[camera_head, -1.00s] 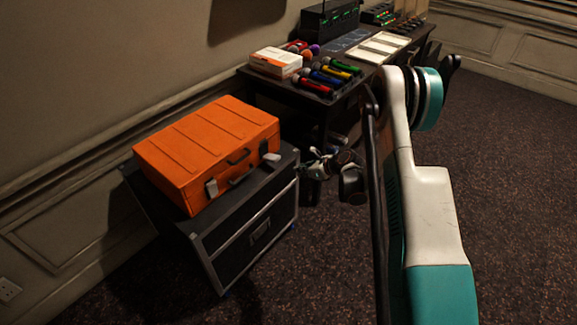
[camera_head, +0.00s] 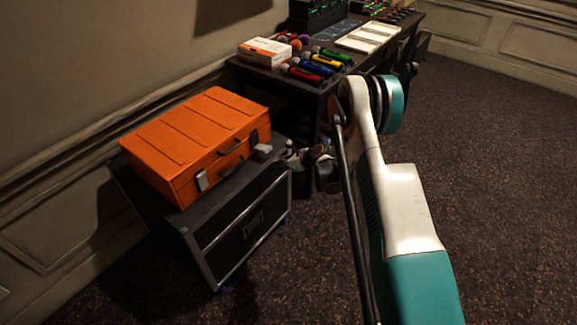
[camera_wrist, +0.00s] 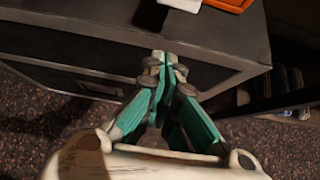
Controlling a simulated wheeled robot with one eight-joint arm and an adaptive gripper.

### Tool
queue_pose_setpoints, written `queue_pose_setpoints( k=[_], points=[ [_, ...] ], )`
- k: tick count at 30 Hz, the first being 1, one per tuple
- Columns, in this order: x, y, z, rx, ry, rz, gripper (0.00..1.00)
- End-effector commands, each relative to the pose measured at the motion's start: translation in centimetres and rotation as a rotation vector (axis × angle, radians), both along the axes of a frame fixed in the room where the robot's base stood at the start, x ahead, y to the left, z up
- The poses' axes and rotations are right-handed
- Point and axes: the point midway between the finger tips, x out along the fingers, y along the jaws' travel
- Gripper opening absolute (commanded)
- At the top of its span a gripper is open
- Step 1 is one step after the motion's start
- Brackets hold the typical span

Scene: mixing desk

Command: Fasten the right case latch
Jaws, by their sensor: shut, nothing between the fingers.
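An orange case (camera_head: 195,145) sits closed on a black trunk. Its left latch (camera_head: 202,181) lies up against the front face. Its right latch (camera_head: 263,151) is a light grey tab that sticks outward from the front near the right corner. In the wrist view, this pale latch (camera_wrist: 184,4) and an orange edge of the case (camera_wrist: 232,3) show at the top, cut off by the frame. My gripper (camera_head: 285,160) is just right of the right latch, apart from it. In the wrist view, my gripper's fingertips (camera_wrist: 164,57) are together and empty, over the trunk's edge.
The black trunk (camera_head: 245,222) has a bare strip of top in front of the case. A dark desk (camera_head: 300,92) behind holds several coloured microphones (camera_head: 318,66) and a white-orange box (camera_head: 265,52). A wall stands behind the case. Carpet to the right is clear.

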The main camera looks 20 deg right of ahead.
Motion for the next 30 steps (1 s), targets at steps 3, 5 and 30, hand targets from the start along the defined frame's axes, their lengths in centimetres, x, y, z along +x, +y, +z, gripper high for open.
queue_pose_setpoints(
  k=[3,5,30],
  points=[
    [1.4,1.1,-1.5,-0.001,-0.001,0.002,0.00],
    [1.5,1.1,-0.2,-0.001,0.001,0.000,0.00],
    [2.3,1.5,2.8,-0.009,0.011,0.001,0.00]
  ],
)
